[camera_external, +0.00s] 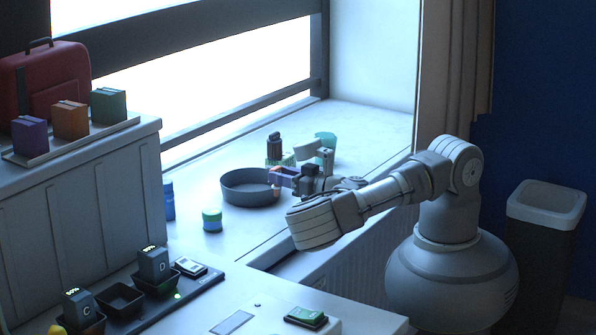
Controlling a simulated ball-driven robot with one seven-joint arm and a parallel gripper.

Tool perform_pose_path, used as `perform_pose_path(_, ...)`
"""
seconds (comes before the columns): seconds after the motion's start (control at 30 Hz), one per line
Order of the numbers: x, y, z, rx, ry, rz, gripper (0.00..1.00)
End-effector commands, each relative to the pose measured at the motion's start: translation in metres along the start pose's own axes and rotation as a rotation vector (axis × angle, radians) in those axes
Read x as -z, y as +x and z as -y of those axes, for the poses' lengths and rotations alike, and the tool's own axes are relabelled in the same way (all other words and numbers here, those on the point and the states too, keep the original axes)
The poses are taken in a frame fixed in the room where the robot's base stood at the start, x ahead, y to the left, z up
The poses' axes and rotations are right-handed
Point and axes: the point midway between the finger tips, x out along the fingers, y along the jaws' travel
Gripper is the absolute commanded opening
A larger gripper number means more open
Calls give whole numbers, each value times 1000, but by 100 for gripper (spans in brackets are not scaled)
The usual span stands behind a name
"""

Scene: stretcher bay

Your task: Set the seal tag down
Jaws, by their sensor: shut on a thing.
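My gripper (285,178) is over the windowsill, at the right rim of a dark round bowl (238,197). Its jaws are shut on a small orange-red piece (276,190), which appears to be the seal tag. The piece is small and partly hidden by the fingers, so its shape is unclear. I cannot tell whether it touches the sill or the bowl. My arm reaches in from the right.
A dark-capped bottle (274,145) and a teal cup (327,140) stand behind my gripper. A blue-green jar (212,221) stands in front of the bowl. A charging rack (190,296) and a green-screened device (306,316) are on the near counter. The sill's right part is clear.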

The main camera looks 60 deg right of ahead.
Motion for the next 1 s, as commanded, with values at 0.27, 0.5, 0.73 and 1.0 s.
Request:
perform_pose_path(0.27,0,0,0,0,0,-1,9)
perform_pose_path(0.5,0,0,0,-1,2,-1,9)
perform_pose_path(0.73,3,-1,16,36,4,1,9)
perform_pose_path(1.0,20,-31,138,312,4,12,9)
